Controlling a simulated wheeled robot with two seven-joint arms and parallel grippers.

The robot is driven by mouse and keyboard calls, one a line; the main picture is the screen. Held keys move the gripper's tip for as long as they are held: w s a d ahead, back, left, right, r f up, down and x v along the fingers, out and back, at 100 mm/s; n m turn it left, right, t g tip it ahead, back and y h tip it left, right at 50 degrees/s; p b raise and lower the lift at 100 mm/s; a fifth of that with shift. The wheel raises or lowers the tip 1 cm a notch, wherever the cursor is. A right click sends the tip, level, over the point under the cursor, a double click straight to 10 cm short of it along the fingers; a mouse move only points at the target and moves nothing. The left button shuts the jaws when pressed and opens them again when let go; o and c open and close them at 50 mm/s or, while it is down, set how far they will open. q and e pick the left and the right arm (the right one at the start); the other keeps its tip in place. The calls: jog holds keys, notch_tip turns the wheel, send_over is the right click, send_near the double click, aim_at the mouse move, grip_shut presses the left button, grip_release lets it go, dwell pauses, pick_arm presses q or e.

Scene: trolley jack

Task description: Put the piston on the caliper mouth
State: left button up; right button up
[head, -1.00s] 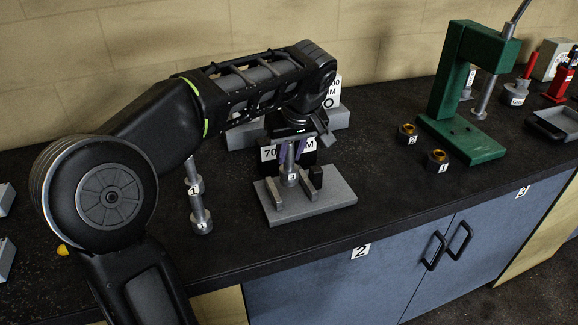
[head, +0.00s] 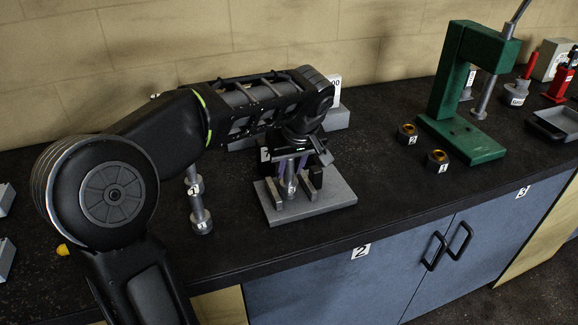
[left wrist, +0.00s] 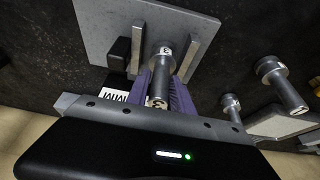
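My left gripper (head: 291,172) points down over a grey plate (head: 335,193) with two raised grey bars, which I take for the caliper. The plate also shows in the left wrist view (left wrist: 95,25). The purple fingers (left wrist: 165,95) are shut on a grey piston (head: 290,187) with a narrow shaft and a wider labelled head at the bottom. In the left wrist view the piston head (left wrist: 162,60) is between the two bars; I cannot tell whether it touches the plate. A small black block (left wrist: 119,50) sits beside one bar. My right gripper is not in view.
Grey cylinders (head: 199,212) stand left of the plate. A green press (head: 460,135) and two dark rings with orange tops, one of them the front ring (head: 437,162), are to the right. The bench between plate and rings is clear. Signs behind are partly hidden by my arm.

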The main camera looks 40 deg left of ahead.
pick_arm(q)
jog(key=shift+o, duration=1.4)
jog(key=shift+r, duration=0.2)
jog(key=p+v, duration=0.2)
jog(key=v, duration=1)
jog(key=shift+p, duration=0.4)
